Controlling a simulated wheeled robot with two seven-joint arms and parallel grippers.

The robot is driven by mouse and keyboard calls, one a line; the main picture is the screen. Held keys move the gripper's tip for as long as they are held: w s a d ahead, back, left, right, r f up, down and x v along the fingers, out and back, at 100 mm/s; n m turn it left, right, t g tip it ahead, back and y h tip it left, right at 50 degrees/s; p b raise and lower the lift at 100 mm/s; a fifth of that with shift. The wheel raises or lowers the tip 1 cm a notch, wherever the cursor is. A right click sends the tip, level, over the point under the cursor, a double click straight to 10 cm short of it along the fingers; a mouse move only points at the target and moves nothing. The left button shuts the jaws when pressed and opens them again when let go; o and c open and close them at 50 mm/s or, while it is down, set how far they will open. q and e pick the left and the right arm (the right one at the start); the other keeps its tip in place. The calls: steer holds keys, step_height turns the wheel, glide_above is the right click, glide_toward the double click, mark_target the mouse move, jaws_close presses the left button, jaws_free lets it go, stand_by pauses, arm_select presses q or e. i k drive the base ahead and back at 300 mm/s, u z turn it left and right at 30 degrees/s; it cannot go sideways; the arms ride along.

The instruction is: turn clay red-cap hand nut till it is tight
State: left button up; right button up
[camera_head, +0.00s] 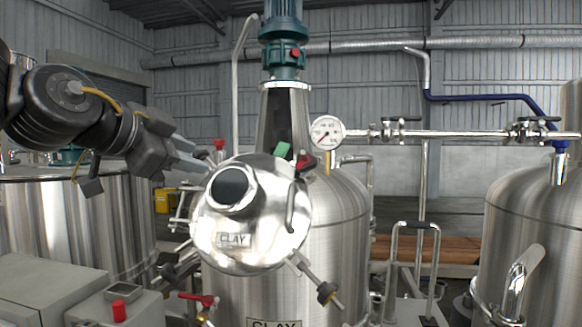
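The clay tank (340,235) stands in the middle, with a round shiny lid (270,240) labelled CLAY facing me. A dark hand nut with a red cap (304,161) shows at the lid's upper right edge, partly hidden behind it. I cannot tell how tight it sits. My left gripper (201,157) comes in from the left. Its two fingers are apart with nothing seen between them. Its tips are near the lid's upper left edge, left of the red-cap nut and clear of it. My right gripper is not in view.
A green part (283,149) is beside the red-cap nut. A dark knob (327,292) sticks out at the lid's lower right. A pressure gauge (326,132) and pipe lie right of the motor column. A red-handled valve (198,299) and a red button (119,311) are low left.

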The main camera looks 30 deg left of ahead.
mark_target(312, 162)
steer(key=u, duration=0.55)
steer(key=k, duration=1.25)
steer(key=u, duration=0.15)
steer(key=i, duration=0.5)
steer(key=z, duration=0.95)
steer(key=i, duration=1.1)
steer(key=u, duration=0.2)
